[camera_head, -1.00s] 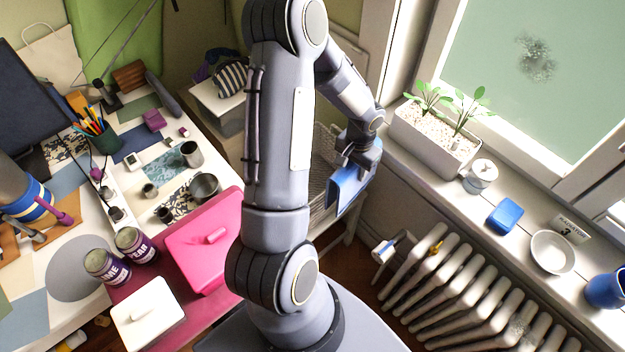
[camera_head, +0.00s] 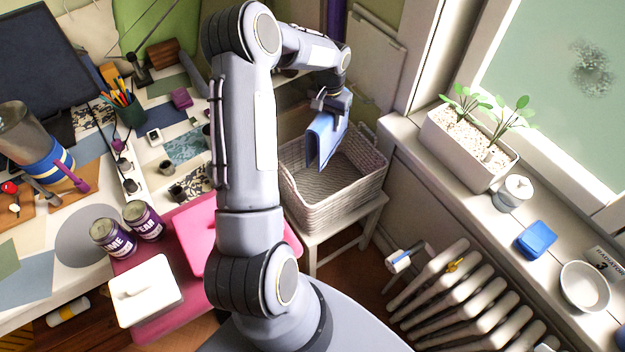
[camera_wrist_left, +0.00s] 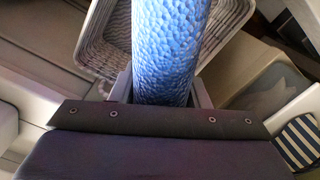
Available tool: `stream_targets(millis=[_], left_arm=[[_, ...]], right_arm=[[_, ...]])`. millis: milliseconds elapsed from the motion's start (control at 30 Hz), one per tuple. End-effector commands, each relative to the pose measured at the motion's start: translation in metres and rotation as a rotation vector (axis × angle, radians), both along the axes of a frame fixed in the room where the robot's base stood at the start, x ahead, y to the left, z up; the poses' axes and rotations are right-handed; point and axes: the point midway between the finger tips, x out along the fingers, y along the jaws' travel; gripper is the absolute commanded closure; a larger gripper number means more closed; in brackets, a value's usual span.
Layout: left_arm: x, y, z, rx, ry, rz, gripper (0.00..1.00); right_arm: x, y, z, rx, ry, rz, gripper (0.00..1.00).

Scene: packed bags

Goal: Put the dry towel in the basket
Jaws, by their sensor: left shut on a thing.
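The blue towel (camera_head: 326,142) hangs folded from my left gripper (camera_head: 331,104) in the head view. The left gripper is shut on it, and its flaps hang down over the wicker basket (camera_head: 318,212). The basket is pale and woven, stands on a white stool, and the part of its inside that shows looks empty. In the left wrist view the textured blue towel (camera_wrist_left: 166,48) sits between the fingers, with the basket (camera_wrist_left: 92,58) beyond it. The towel is above the basket floor; its exact height over the rim is unclear. My right gripper is not in view.
A windowsill with a planter (camera_head: 470,146), a white jar (camera_head: 513,192) and a blue box (camera_head: 537,240) runs along the right. A radiator (camera_head: 445,285) stands below it. The cluttered desk and pink box (camera_head: 196,240) lie left of my arm.

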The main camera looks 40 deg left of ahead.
Motion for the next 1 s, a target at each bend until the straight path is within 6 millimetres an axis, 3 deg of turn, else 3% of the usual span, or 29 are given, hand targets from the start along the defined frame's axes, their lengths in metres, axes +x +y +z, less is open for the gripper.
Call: stream_targets(millis=[267, 700, 1000], left_arm=[[0.004, 0.003, -0.018, 0.0, -0.001, 0.002, 0.89], [0.004, 0.003, -0.065, 0.0, -0.001, 0.002, 0.89], [0.004, 0.003, -0.069, 0.0, -0.002, 0.002, 0.89]], right_arm=[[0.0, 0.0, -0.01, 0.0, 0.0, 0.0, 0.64], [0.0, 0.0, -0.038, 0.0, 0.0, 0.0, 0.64], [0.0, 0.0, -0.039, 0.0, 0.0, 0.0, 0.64]])
